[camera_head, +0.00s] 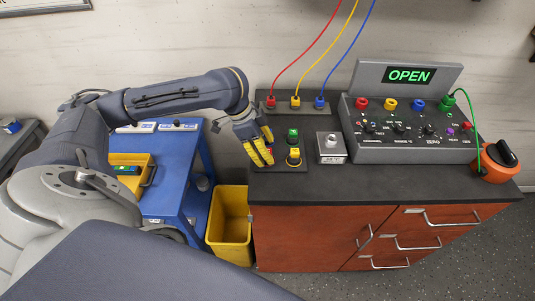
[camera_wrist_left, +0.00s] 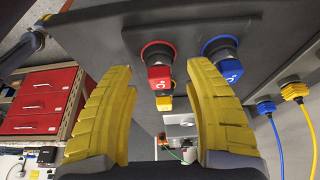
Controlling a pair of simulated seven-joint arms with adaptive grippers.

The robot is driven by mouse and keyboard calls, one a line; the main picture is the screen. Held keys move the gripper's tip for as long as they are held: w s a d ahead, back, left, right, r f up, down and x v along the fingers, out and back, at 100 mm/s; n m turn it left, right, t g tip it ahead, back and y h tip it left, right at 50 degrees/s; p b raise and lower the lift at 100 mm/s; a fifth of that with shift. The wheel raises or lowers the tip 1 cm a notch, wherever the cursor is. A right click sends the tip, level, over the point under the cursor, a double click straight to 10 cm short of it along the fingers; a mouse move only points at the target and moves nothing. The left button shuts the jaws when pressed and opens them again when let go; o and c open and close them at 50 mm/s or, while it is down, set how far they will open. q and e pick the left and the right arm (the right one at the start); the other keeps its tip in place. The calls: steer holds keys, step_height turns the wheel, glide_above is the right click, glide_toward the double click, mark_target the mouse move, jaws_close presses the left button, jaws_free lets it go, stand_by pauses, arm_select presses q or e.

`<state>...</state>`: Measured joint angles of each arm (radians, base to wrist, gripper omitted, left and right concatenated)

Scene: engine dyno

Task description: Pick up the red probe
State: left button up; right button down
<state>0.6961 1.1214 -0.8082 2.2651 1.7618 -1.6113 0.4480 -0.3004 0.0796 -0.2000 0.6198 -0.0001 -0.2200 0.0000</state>
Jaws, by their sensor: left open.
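The red probe (camera_wrist_left: 160,72) shows in the left wrist view as a red block with a white mark, seated in a dark round ring on a grey panel. It lies between the fingertips of my left gripper (camera_wrist_left: 160,75), with space on both sides. In the head view the left gripper (camera_head: 260,150), with yellow fingers, is over the left part of the small grey panel and largely hides the probe. The gripper is open and holds nothing. My right gripper is not in view.
A blue probe (camera_wrist_left: 225,65) sits close beside the red one, near the right finger. A green probe (camera_head: 292,134) and a yellow probe (camera_head: 294,154) stand right of the gripper. A meter (camera_head: 410,125) reads OPEN. A yellow bin (camera_head: 230,225) stands below the counter's left edge.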

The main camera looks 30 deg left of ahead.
arm_select(q)
steer(key=shift+x, duration=0.85)
steer(key=c, duration=1)
